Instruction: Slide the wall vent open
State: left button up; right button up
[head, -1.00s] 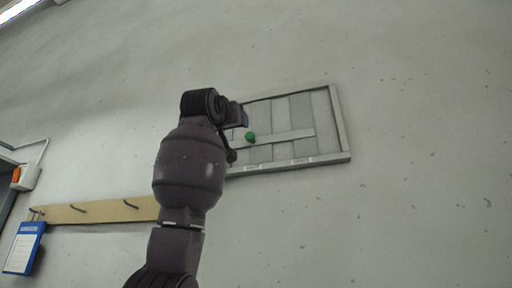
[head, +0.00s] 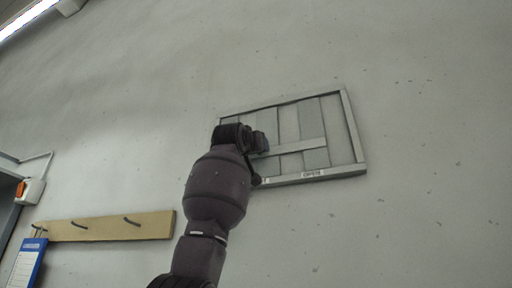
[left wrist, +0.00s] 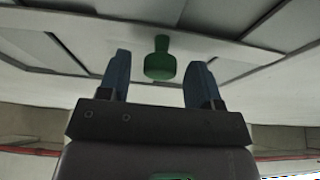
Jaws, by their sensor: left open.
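The wall vent (head: 356,140) is a grey framed panel with upright slats and a horizontal bar (head: 300,146). A label reading OPEN (head: 312,174) is on its lower frame. In the left wrist view, a green knob (left wrist: 160,66) stands out from the vent. My left gripper (left wrist: 158,60) is open, its two blue fingers on either side of the knob in the picture; I cannot tell if they touch it. In the head view, my left gripper (head: 262,143) is in front of the vent's left part and the knob is hidden. My right gripper is not in view.
A wooden rail with hooks (head: 108,227) is on the wall at lower left, with a blue-edged clipboard (head: 27,262) beside it. An orange and white box (head: 28,190) is at the far left. The wall right of the vent is bare.

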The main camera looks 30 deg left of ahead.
pick_arm(q)
jog(key=shift+w+a+r, duration=0.2)
jog(key=shift+w, duration=0.5)
